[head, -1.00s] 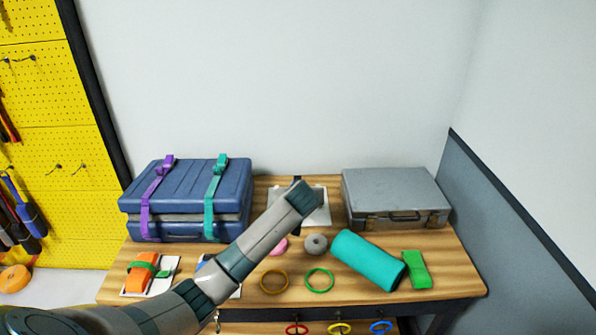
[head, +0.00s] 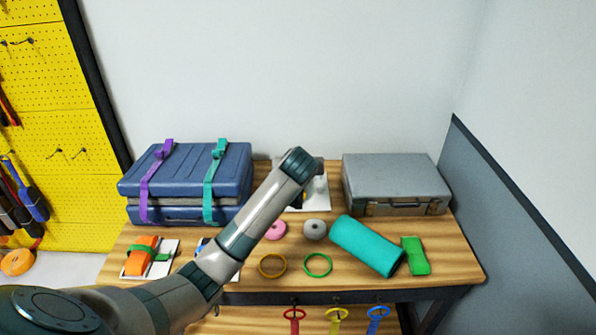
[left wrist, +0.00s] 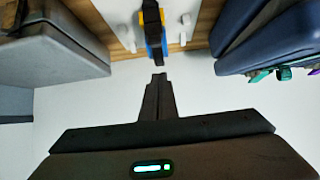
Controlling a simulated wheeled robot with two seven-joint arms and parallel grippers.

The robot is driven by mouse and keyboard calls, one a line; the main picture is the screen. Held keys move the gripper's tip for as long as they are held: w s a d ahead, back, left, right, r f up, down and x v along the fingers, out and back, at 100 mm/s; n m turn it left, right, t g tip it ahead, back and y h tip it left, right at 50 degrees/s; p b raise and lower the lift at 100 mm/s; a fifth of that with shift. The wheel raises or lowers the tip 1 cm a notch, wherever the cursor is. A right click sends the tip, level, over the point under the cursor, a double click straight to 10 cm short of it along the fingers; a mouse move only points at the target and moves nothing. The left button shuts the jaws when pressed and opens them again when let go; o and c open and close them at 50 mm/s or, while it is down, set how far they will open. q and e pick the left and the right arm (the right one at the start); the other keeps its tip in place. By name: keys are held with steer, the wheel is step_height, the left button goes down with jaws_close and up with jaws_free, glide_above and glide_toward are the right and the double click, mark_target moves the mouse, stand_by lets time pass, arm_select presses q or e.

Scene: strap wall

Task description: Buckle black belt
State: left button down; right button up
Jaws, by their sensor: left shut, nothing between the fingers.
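The black belt (left wrist: 150,8) lies on a white board (left wrist: 118,12) in the left wrist view. A blue and yellow piece (left wrist: 164,42) shows at the belt's dark end. My left gripper (left wrist: 159,77) is shut and empty, its fingertips just short of that end in the picture; I cannot tell whether they touch. In the head view my left arm reaches over the white board (head: 321,190) and hides most of the belt and the gripper's fingers. My right gripper is in neither view.
A blue suitcase (head: 190,180) with purple and teal straps stands left of the board, a grey case (head: 395,178) right. In front lie a teal roll (head: 367,247), a green block (head: 415,256), rings (head: 318,265) and an orange strapped item (head: 140,256).

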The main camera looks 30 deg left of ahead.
arm_select(q)
steer(key=shift+b+v, duration=0.4)
steer(key=shift+v, duration=1.7)
steer(key=shift+w, duration=0.1)
